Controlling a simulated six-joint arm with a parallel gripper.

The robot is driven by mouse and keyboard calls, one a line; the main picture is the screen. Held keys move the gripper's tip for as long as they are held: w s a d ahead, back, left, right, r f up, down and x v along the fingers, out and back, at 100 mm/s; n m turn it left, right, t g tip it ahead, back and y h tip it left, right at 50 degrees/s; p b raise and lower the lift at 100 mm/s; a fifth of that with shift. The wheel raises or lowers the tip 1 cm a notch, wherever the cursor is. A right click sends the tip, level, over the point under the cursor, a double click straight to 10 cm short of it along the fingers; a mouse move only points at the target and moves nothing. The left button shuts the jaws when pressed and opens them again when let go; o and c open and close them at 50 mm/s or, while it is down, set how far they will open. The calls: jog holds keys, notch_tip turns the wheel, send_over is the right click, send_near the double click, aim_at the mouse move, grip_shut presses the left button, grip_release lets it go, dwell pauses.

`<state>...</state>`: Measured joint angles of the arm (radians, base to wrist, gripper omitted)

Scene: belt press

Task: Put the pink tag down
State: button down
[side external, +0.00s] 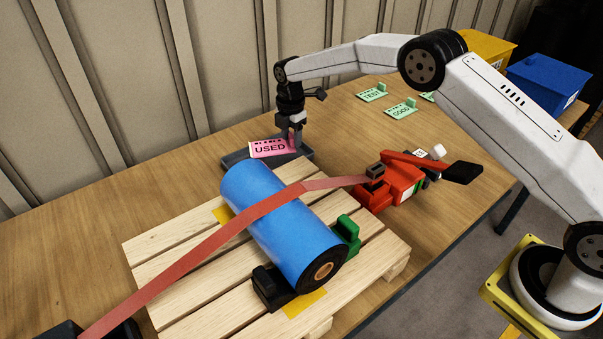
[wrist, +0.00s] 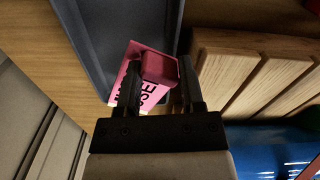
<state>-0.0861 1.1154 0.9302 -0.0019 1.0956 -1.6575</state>
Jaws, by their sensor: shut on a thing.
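The pink tag (side external: 270,148) reads "USED" and has a raised pink grip block, which also shows in the wrist view (wrist: 160,67). My gripper (side external: 297,140) points down and is shut on the tag's grip block, with one finger on each side of it in the wrist view (wrist: 161,85). The tag is at the dark grey tray (side external: 234,158) behind the pallet, over its surface. I cannot tell whether the tag touches the tray floor.
A blue roll (side external: 275,215) lies on the wooden pallet (side external: 160,240) under a red strap (side external: 180,258). A red ratchet tool (side external: 395,185) sits right of the tray. Green tags (side external: 401,109) and yellow (side external: 487,48) and blue (side external: 545,80) bins stand farther back.

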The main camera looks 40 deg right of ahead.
aim_at(286, 159)
jog(key=shift+w+f, duration=1.2)
jog(key=shift+f, duration=0.15)
jog(key=shift+f, duration=0.15)
jog(key=shift+w+a+f, duration=0.1)
jog(key=shift+w+f, duration=0.1)
jog(key=shift+f, duration=1.5)
jog(key=shift+f, duration=0.15)
jog(key=shift+c, duration=1)
grip_release()
notch_tip(286, 159, up, 12)
jog(key=shift+r, duration=0.2)
